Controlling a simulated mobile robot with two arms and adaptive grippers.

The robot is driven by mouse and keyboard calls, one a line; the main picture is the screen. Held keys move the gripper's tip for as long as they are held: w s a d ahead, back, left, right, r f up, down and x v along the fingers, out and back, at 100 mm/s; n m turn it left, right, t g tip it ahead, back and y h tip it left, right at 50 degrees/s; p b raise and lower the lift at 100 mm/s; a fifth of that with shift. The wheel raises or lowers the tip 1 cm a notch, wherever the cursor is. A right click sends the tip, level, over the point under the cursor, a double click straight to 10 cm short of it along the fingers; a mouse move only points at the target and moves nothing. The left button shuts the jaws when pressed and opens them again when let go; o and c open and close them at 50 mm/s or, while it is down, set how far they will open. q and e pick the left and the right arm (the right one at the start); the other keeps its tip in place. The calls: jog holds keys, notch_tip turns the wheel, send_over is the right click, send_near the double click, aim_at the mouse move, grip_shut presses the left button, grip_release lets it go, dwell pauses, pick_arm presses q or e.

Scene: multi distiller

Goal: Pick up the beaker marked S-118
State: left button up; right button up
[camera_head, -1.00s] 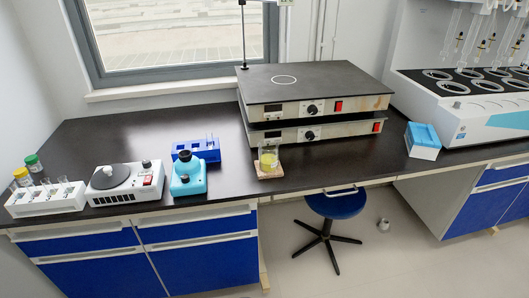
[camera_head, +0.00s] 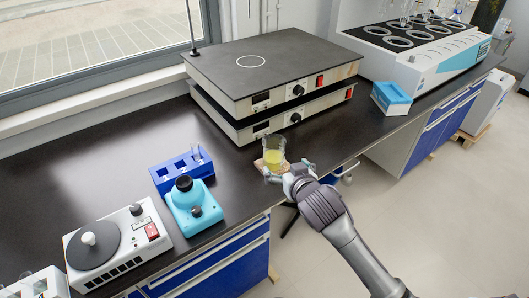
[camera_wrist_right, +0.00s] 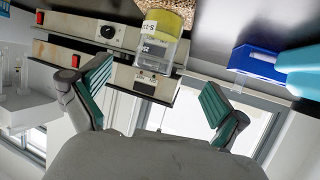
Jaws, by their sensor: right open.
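A clear glass beaker (camera_head: 274,148) with yellow liquid stands upright on a small cork-like pad (camera_head: 259,166) near the front edge of the bench. In the right wrist view, which looks upside down, the beaker (camera_wrist_right: 160,42) shows a white label with print starting "S-1"; the rest is hard to read. My right gripper (camera_head: 288,174) is at the beaker's front right in the head view, close to it. In the wrist view its green-padded fingers (camera_wrist_right: 157,78) are spread wide with nothing between them. The beaker is just beyond the fingertips. My left gripper is not in view.
Two stacked hotplates (camera_head: 275,75) stand close behind the beaker. A turquoise device (camera_head: 193,207), a blue rack (camera_head: 180,170) and a white stirrer (camera_head: 117,246) stand to the left. A blue-white box (camera_head: 391,98) is to the right. Bench surface between is clear.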

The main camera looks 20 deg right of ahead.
aim_at(277, 156)
jog(key=x, duration=0.3)
jog(key=shift+w+d+f, duration=0.15)
jog(key=shift+w+d, duration=0.05)
jog(key=shift+d, duration=0.1)
jog(key=x, duration=0.3)
jog(key=shift+a, duration=0.15)
jog(key=shift+w+a+f, duration=0.1)
jog(key=shift+w+f, duration=0.05)
jog(key=shift+w, duration=0.3)
jog(key=shift+w+f, duration=0.1)
jog(key=shift+w, duration=0.2)
jog(key=x, duration=0.4)
jog(key=shift+w, duration=0.2)
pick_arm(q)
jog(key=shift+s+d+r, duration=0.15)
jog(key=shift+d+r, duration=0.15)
